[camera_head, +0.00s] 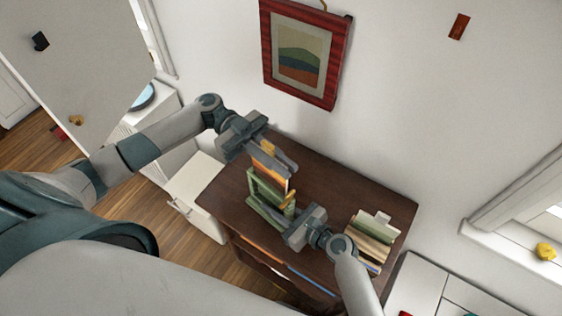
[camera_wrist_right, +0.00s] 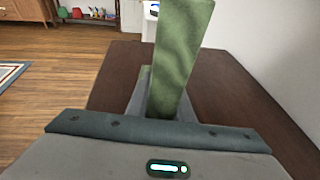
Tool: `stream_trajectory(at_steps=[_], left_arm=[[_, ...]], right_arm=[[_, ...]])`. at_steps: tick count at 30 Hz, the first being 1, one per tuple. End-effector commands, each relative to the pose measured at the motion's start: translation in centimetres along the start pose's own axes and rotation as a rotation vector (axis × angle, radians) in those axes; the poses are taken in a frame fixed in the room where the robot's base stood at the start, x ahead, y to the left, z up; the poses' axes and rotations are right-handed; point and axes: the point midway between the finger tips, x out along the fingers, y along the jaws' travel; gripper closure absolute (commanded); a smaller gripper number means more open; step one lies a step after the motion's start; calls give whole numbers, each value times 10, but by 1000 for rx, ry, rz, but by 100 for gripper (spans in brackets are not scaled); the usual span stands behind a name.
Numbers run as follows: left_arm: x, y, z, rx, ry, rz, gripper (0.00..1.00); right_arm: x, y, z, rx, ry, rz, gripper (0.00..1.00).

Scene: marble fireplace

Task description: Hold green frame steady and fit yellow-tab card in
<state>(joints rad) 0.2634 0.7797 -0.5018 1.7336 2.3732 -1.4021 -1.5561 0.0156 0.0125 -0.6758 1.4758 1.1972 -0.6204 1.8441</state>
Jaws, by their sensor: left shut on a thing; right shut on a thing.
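The green frame (camera_head: 254,184) stands on the dark wooden cabinet top. My right gripper (camera_head: 276,214) is shut on its lower right side. In the right wrist view a green upright of the frame (camera_wrist_right: 180,50) rises from between the fingers (camera_wrist_right: 165,105). My left gripper (camera_head: 278,160) is shut on the yellow-tab card (camera_head: 270,174) and holds it upright at the top of the frame. The yellow tab (camera_head: 267,147) shows above the fingers. The card's orange and white face is partly hidden, and I cannot tell how far its lower edge is inside the frame.
The cabinet top (camera_head: 333,188) is bare behind the frame. A stack of books or cards (camera_head: 370,237) stands at its right end, close to my right wrist. A red-framed picture (camera_head: 305,53) hangs on the wall behind. A white cabinet (camera_head: 200,185) stands left.

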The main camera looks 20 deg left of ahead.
Motion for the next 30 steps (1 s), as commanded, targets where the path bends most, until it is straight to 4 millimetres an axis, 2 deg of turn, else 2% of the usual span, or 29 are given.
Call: stream_trajectory(at_steps=[30], left_arm=[[0, 0, 6, 0, 0, 0, 100]], right_arm=[[0, 0, -1, 0, 1, 0, 92]])
